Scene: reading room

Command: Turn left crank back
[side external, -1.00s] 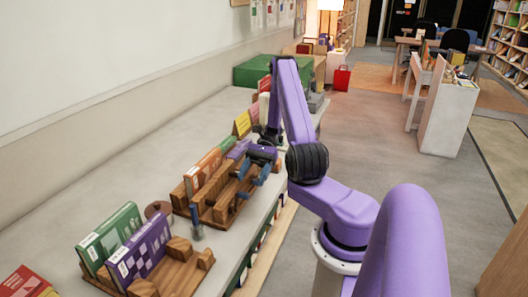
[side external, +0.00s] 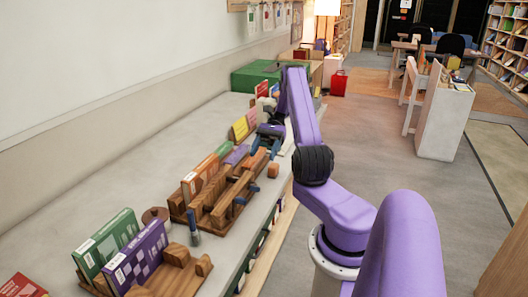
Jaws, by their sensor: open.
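A brown wooden rack (side external: 218,214) stands on the grey counter, holding an orange book (side external: 200,178) and others beside it. A dark blue-grey upright handle (side external: 194,222) stands at its near left end. A second small blue handle-like part (side external: 254,187) shows at its right side. These look like crank grips, but their arms are too small to make out. My gripper (side external: 266,147) is open over the far end of the rack, apart from both blue parts. Its fingertips are small and partly merge with the rack behind them.
A nearer wooden stand (side external: 182,274) holds a green book (side external: 106,240) and a purple book (side external: 140,252). A round brown object (side external: 155,214) sits between. A small orange-brown block (side external: 273,170) shows near the counter's right edge. A green box (side external: 256,76) stands far back.

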